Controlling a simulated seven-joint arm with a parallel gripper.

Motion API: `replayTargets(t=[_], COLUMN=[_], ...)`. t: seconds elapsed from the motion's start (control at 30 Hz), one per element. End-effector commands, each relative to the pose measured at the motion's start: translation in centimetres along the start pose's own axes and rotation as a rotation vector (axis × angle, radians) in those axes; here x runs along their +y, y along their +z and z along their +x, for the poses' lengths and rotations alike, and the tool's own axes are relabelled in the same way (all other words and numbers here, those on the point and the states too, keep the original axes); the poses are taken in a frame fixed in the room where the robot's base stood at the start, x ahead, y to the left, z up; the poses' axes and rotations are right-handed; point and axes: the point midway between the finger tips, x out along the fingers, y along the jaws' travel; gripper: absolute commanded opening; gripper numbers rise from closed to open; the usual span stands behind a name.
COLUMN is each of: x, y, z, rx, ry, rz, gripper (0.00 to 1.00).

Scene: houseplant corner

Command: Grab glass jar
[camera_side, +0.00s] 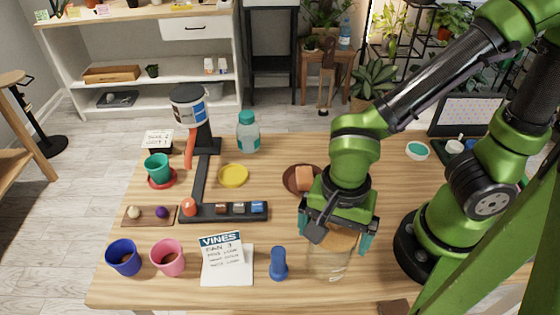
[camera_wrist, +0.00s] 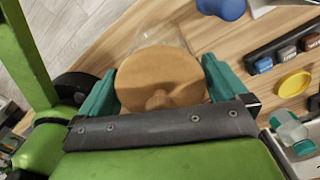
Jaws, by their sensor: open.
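The glass jar (camera_side: 333,264) is clear, with a round cork-like lid (camera_side: 343,241). It stands on the wooden table near the front edge, right of centre. In the wrist view the tan lid (camera_wrist: 160,78) with its knob fills the space between the fingers, and the clear glass (camera_wrist: 160,36) shows beyond it. My gripper (camera_side: 337,238) is over the jar, with teal fingers on either side of the lid. My gripper (camera_wrist: 158,85) is open, with fingers close to the lid's edges; I cannot tell whether they touch it. Much of the lid is hidden by my gripper in the side view.
A blue dumbbell-shaped object (camera_side: 278,264) stands just left of the jar. A brown plate (camera_side: 290,187) with an orange block lies behind my gripper. A note card (camera_side: 227,265), pink cup (camera_side: 168,258) and blue cup (camera_side: 124,258) are farther left. A yellow dish (camera_side: 233,176) lies mid-table.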

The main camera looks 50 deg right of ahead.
Motion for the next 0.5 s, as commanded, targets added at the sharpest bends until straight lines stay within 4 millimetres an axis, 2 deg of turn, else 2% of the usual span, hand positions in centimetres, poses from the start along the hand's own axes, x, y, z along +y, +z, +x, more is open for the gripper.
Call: replayTargets(t=[0.2, 0.5], x=[-0.02, -0.02], y=[0.0, 0.01], z=[0.05, 0.02], rx=[-0.001, -0.001], ry=[-0.001, -0.001], rz=[0.001, 0.001], gripper=[0.98, 0.53])
